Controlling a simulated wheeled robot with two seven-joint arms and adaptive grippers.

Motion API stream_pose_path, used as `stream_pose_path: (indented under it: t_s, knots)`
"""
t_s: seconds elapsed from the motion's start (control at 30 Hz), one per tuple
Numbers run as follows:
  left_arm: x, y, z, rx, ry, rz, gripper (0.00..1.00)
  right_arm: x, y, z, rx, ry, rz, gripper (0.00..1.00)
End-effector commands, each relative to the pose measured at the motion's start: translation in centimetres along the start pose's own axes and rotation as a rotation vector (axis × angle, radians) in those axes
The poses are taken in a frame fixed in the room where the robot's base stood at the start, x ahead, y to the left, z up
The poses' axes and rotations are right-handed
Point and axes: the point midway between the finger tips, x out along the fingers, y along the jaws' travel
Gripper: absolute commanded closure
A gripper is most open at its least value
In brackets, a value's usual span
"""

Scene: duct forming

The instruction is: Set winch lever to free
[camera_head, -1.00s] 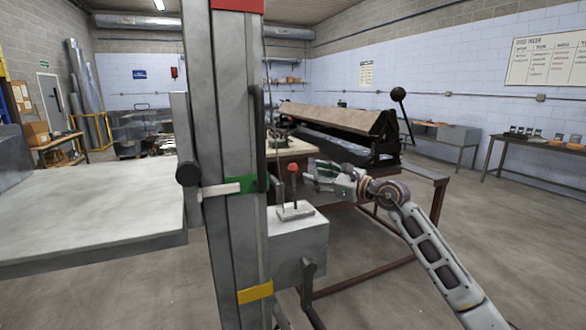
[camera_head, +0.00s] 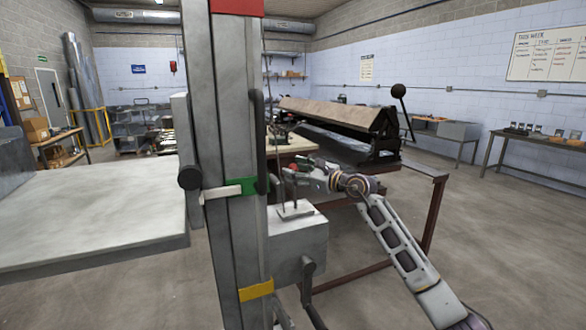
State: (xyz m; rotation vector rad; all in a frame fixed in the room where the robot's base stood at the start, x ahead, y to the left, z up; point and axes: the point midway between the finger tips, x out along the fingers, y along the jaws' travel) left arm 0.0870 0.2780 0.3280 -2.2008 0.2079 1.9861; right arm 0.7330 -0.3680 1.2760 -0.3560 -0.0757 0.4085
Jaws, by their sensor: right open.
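The winch lever (camera_head: 293,191) stands upright on a small plate on top of the grey winch box (camera_head: 297,243), its red knob partly covered by my gripper. The box is fixed to the side of the tall grey lift mast (camera_head: 232,110). My right gripper (camera_head: 297,172) is open at the height of the red knob, reaching in from the right. Its fingers overlap the knob in the head view. I cannot tell whether they touch it or sit around it. My left gripper is not in view.
A crank handle (camera_head: 309,285) hangs below the winch box. A grey lift platform (camera_head: 90,215) extends left of the mast. Behind my right arm stand a dark red table frame (camera_head: 432,205) and a bending machine (camera_head: 340,125). The floor at right is clear.

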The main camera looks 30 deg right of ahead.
Motion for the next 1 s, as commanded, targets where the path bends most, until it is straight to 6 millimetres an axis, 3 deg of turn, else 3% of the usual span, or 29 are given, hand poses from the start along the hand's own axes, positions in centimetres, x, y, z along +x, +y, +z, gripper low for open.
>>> stream_pose_path:
  t_s: [0.3, 0.6, 1.0]
  knots:
    - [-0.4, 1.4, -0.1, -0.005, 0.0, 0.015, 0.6, 1.5, 0.1, 0.0, -0.001, 0.0, 0.001, 0.49]
    - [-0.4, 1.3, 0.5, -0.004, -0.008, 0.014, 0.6, 1.6, 0.1, 0.0, -0.001, 0.001, 0.001, 0.49]
    - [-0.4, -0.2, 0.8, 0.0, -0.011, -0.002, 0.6, 1.6, 0.1, 0.0, -0.002, 0.001, 0.001, 0.99]
